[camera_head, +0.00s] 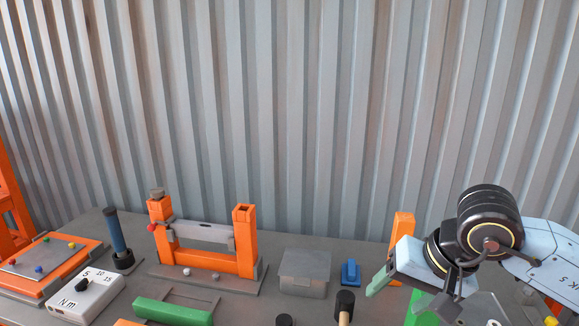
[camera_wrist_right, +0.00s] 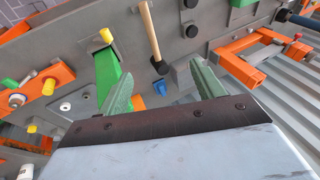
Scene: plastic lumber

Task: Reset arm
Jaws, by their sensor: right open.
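My right arm comes in from the right in the head view. Its right gripper (camera_head: 377,283), with pale green fingers, is above the right part of the workbench (camera_head: 255,300). In the right wrist view the right gripper (camera_wrist_right: 162,70) has its two fingers spread apart, with nothing held between them. A mallet (camera_wrist_right: 152,35) with a wooden handle and dark head lies beyond the fingertips; its dark head also shows in the head view (camera_head: 345,298). A green bar (camera_wrist_right: 108,72) lies beyond the left finger in the wrist view. My left gripper is not in view.
An orange frame (camera_head: 245,240) with a grey crossbar stands at the back of the bench. A grey box (camera_head: 305,270) and a small blue block (camera_head: 350,272) are right of it. A dark-blue upright tool (camera_head: 117,235) and a white torque box (camera_head: 85,298) are at the left. A corrugated wall (camera_head: 290,120) closes the back.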

